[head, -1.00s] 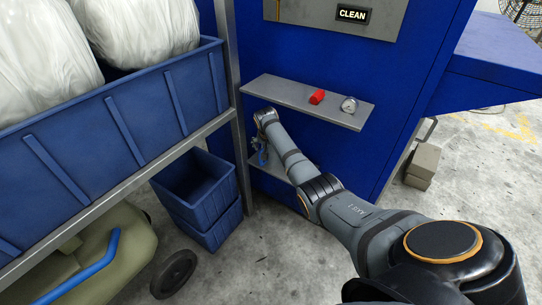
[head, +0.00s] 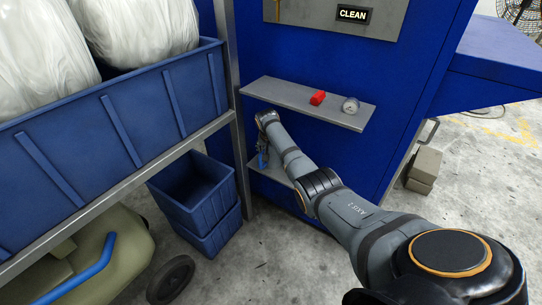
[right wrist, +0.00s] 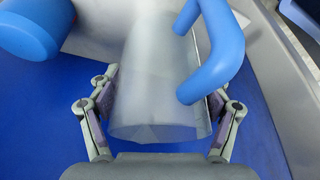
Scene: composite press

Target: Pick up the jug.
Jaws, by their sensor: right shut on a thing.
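The jug (right wrist: 155,85) is a translucent, pale container with a thick blue handle (right wrist: 222,50). In the right wrist view it lies between the two fingers of my right gripper (right wrist: 160,112), which is shut on it, with a finger pad on each side. In the head view my right gripper (head: 263,158) is low, beneath the upper grey shelf and over the lower shelf, partly behind my own arm. Only a little blue of the jug shows there. Whether its base touches the lower shelf cannot be told. My left gripper is in neither view.
A grey shelf (head: 306,103) on the blue press carries a red block (head: 318,98) and a round gauge-like item (head: 350,105) just above my arm. A blue cylindrical thing (right wrist: 25,30) lies beside the jug. Stacked blue bins (head: 195,190) and a rack stand left.

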